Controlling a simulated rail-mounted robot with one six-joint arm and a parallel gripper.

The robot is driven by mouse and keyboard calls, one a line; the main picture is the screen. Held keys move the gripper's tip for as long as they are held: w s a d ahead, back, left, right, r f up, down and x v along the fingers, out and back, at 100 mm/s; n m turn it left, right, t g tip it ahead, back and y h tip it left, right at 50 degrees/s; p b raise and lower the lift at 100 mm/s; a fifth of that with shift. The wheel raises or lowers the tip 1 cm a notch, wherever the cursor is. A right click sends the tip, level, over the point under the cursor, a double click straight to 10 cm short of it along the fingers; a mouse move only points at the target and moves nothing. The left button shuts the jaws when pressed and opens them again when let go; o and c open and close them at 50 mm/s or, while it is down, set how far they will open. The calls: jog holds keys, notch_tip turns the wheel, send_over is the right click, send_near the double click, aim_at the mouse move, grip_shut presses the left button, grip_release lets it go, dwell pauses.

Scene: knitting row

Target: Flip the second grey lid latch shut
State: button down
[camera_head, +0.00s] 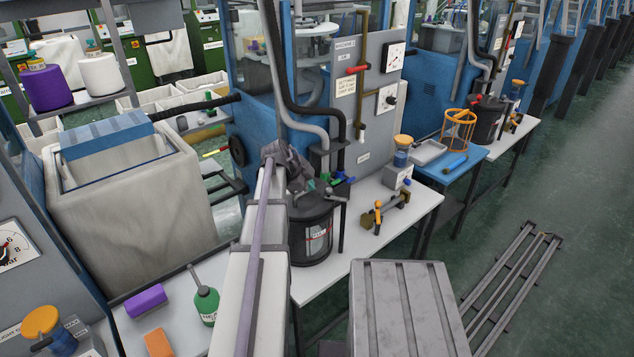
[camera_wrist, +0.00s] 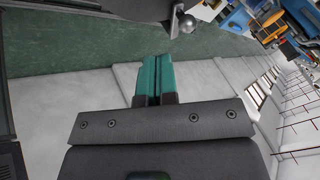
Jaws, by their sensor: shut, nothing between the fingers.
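A black pot (camera_head: 312,238) with a dark lid and a label stands on the white bench in the head view. My gripper (camera_head: 312,185) is over the lid's back left side, and my wrist hides part of the lid. In the wrist view my teal fingers (camera_wrist: 159,58) are together with nothing between them. A grey ball-ended lever (camera_wrist: 187,22), which looks like a lid latch, shows just beyond and right of the fingertips, apart from them in the picture. I cannot tell which latch it is or how the others stand.
Grey pipes (camera_head: 318,130) and a black hose come down behind the pot. A brass-coloured fitting (camera_head: 378,212) stands to its right on the white bench (camera_head: 345,250). A grey ribbed box top (camera_head: 405,305) is in front. The floor at right holds a metal rack (camera_head: 505,285).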

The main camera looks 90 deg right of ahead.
jog(key=p+v, duration=0.2)
jog(key=v, duration=0.2)
jog(key=shift+w+d, duration=0.15)
